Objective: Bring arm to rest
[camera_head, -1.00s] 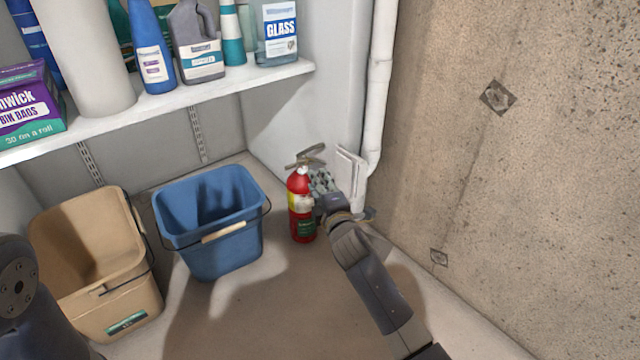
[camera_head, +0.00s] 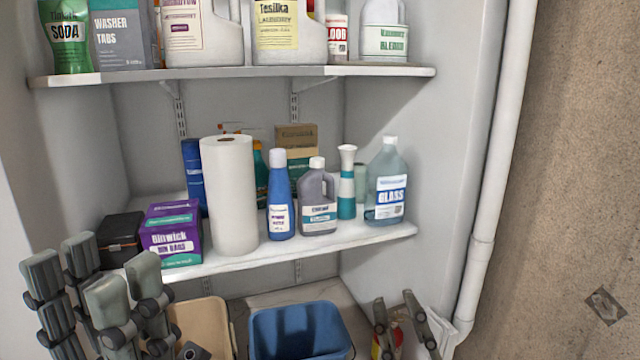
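My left gripper (camera_head: 97,270) is raised at the lower left, in front of the shelf's left end. Its grey fingers stand upright with a gap between them and nothing visible in it. My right gripper (camera_head: 394,300) is at the bottom, right of centre, pointing up with its two fingers apart and empty. Most of both arms lies outside the view.
A middle shelf (camera_head: 290,257) holds a paper roll, bin bags and several bottles. An upper shelf (camera_head: 250,72) holds more cleaners. A blue bucket (camera_head: 300,330) and a beige bin (camera_head: 203,325) are below. A white pipe (camera_head: 495,170) runs down the right corner.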

